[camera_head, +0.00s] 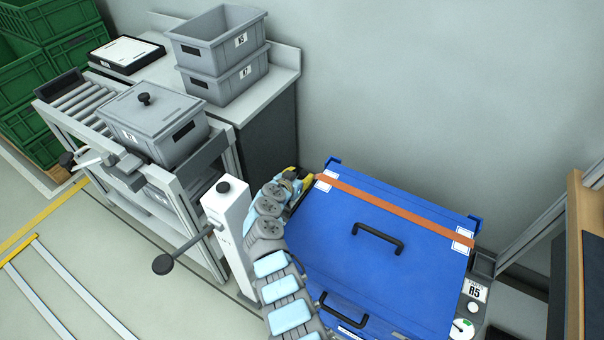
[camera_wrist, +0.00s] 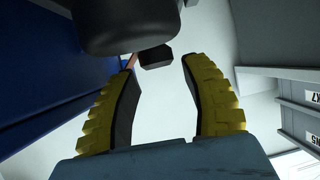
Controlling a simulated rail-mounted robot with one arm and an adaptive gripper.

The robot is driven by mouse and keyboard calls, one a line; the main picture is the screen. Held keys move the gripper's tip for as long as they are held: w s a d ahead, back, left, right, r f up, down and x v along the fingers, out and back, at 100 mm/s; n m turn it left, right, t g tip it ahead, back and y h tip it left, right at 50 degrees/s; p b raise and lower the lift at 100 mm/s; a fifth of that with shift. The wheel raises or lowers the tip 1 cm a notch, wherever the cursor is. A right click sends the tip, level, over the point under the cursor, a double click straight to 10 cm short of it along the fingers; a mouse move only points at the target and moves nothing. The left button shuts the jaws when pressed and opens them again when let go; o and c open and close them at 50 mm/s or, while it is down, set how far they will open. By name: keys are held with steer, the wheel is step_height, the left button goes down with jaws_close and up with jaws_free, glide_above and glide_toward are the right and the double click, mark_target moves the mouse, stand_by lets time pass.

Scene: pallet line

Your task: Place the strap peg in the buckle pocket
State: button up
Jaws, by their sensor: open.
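An orange strap (camera_head: 395,208) runs across the lid of the blue crate (camera_head: 330,235), between two white labels. A dark blocky piece, seemingly the strap peg (camera_wrist: 156,57), hangs beside the crate wall at the strap's left end (camera_wrist: 131,62) in the wrist view. My gripper (camera_head: 297,178) is at the crate's far left corner, with its yellow fingers (camera_wrist: 160,68) open on both sides of the peg. Any contact with the peg cannot be told. In the head view the arm hides the peg. The buckle pocket is not clearly identifiable.
A dark grey bracket (camera_head: 483,264) stands at the crate's right side, by a plate marked R5 (camera_head: 474,289). Black handles (camera_head: 378,238) rise from the crate. A roller stand with a lidded grey bin (camera_head: 155,125) and a white post (camera_head: 228,215) stand left of my arm.

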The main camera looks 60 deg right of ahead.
steer(key=shift+p+v, duration=1.2)
steer(key=shift+v, duration=4.1)
